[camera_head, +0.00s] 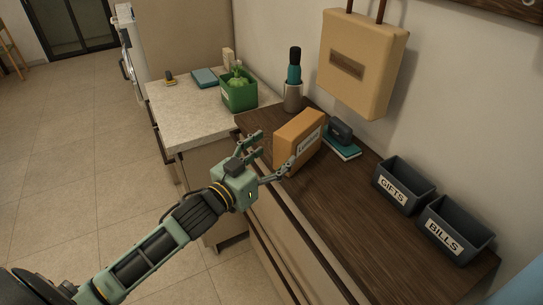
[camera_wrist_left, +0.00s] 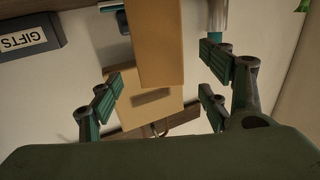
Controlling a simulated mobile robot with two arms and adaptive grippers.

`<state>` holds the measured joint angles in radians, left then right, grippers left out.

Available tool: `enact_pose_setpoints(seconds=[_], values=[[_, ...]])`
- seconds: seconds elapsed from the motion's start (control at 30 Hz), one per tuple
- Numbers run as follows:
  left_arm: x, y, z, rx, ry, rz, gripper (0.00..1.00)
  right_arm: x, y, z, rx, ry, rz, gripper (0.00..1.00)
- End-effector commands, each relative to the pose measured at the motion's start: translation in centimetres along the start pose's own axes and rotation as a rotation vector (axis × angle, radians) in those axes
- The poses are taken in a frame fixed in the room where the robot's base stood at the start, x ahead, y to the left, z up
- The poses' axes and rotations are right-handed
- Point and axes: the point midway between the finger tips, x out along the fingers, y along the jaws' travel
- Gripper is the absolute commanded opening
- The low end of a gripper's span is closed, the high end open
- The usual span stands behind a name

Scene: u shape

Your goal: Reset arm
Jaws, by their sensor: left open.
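My left gripper (camera_head: 272,158) is open, its fingers spread near the front edge of the dark wooden cabinet top. The head view does not show clearly whether a finger touches the box. My right gripper is not in view.
Bins marked GIFTS (camera_head: 403,185) and BILLS (camera_head: 455,229) stand on the cabinet top (camera_head: 340,205). A teal item with a dark object (camera_head: 341,138), a bottle in a holder (camera_head: 293,80) and a green planter (camera_head: 238,90) are nearby. A tan bag (camera_head: 361,62) hangs on the wall. Floor at left is clear.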

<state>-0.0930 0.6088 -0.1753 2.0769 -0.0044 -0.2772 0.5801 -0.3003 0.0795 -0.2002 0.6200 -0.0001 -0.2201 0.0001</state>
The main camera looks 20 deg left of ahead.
Motion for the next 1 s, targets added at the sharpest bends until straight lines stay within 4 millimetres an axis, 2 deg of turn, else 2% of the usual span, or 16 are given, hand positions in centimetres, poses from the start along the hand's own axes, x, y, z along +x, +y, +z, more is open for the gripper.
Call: enact_pose_setpoints(seconds=[0.43, 0.57, 0.67, 0.77, 0.8, 0.9, 1.0], values=[[0.0, 0.0, 0.0, 0.0, -0.001, -0.001, 0.71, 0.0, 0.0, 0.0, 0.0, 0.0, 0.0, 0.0], [-0.6, 0.3, 1.4, -0.004, -0.047, -0.024, 0.71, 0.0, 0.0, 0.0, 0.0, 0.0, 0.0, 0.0], [-2.1, 0.8, 4.6, -0.011, -0.16, -0.074, 0.71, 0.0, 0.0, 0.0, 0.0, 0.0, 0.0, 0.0], [-5.2, 1.9, 9.1, -0.013, -0.343, -0.134, 0.71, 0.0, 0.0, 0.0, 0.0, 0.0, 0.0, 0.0], [-6.8, 2.4, 11.0, -0.014, -0.427, -0.154, 0.71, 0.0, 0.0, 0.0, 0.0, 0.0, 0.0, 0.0], [-11.2, 3.9, 14.8, -0.013, -0.628, -0.182, 0.71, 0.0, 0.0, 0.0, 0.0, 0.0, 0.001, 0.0], [-15.3, 5.4, 17.5, -0.013, -0.798, -0.187, 0.71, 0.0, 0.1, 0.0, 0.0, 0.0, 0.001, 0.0]])
